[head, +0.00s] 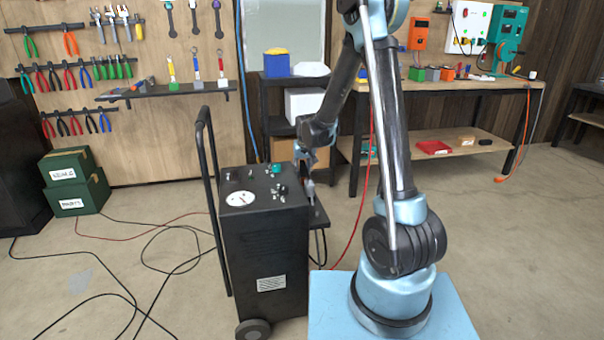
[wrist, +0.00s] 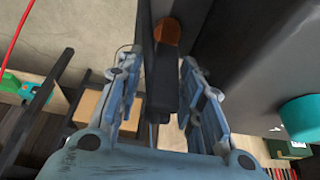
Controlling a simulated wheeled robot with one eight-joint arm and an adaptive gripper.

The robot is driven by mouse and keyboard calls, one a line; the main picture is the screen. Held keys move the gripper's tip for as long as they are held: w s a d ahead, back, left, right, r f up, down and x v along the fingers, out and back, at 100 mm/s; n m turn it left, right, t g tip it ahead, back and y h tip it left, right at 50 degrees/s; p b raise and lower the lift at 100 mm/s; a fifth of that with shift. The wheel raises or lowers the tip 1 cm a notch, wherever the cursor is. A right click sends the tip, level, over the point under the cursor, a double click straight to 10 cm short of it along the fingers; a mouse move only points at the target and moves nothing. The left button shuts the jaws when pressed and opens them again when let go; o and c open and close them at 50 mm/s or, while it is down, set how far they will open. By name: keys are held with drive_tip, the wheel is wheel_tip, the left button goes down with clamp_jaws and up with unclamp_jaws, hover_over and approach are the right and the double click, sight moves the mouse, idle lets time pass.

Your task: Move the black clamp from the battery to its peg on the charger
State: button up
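The black charger (head: 265,255) is a wheeled cart with a dial and several knobs on top, left of my arm in the head view. My gripper (head: 305,165) hangs just above its back right edge. In the wrist view my gripper (wrist: 160,80) has its fingers apart, one on each side of a dark bar-like piece with a copper-coloured round end (wrist: 167,36). The piece looks like the black clamp (wrist: 160,90). A thin gap shows on its left; contact on the right is unclear. I cannot make out the peg or the battery.
A teal knob (wrist: 300,118) on the charger is close at the right in the wrist view. A tall handle (head: 212,200) stands at the charger's left. Cables (head: 150,255) lie on the floor. Green boxes (head: 75,182) and a workbench (head: 470,88) stand behind.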

drive_tip(key=v, duration=1)
drive_tip(key=shift+s+r, duration=0.15)
drive_tip(key=shift+r, duration=0.05)
drive_tip(key=shift+d, duration=0.1)
drive_tip(key=s+d+r+m, duration=0.1)
drive_tip(key=s+d+r, duration=0.2)
drive_tip(key=s+d, duration=0.55)
drive_tip(key=s+d+r, duration=0.3)
drive_tip(key=s+d, duration=0.4)
drive_tip(key=s, duration=0.2)
drive_tip(key=s+d+f+m+g, duration=0.1)
drive_tip(key=s+d+f, duration=0.2)
drive_tip(key=s, duration=0.7)
drive_tip(key=s+d+f+m+g+h, duration=0.1)
drive_tip(key=s+d+f, duration=0.3)
drive_tip(key=s, duration=0.6)
drive_tip(key=shift+s+d, duration=0.25)
drive_tip(key=shift+d, duration=0.3)
